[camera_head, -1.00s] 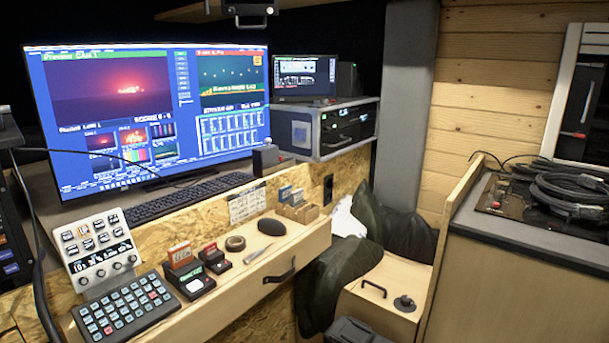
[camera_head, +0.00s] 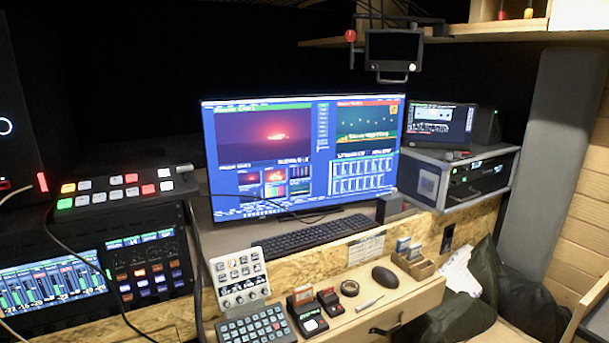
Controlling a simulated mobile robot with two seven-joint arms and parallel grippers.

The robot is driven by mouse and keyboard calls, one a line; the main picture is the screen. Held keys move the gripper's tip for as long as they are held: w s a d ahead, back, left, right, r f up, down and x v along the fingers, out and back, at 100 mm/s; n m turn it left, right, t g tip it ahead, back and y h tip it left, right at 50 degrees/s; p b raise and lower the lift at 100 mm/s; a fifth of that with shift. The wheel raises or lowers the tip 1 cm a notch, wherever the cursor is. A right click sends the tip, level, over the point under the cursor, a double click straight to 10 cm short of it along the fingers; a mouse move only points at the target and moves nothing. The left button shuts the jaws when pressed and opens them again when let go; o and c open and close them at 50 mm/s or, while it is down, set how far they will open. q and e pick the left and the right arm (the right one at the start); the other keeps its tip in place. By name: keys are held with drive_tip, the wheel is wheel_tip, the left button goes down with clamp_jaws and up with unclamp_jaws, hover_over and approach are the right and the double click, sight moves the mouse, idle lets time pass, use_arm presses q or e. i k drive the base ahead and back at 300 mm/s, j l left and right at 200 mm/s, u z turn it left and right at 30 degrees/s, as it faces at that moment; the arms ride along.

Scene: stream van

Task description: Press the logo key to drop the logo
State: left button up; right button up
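No gripper or arm of mine shows in the head view. Several button panels are in view, and I cannot tell which key is the logo key. A white key panel with round knobs (camera_head: 240,277) stands tilted on the desk. A dark keypad with pale keys (camera_head: 257,327) lies in front of it, partly cut off by the bottom edge. A black switcher with lit white, red, green and yellow keys (camera_head: 124,190) sits at the left.
A black keyboard (camera_head: 310,233) lies below the monitor. A mouse (camera_head: 385,277), tape roll (camera_head: 349,288) and small red-topped boxes (camera_head: 305,310) lie on the wooden desk front. A rack case (camera_head: 460,178) stands right. A small screen (camera_head: 393,46) hangs overhead.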

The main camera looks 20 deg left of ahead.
sight(70, 188)
drive_tip(key=i+j+u, duration=0.1)
drive_tip(key=u, duration=1.6)
drive_tip(key=i+j, duration=0.05)
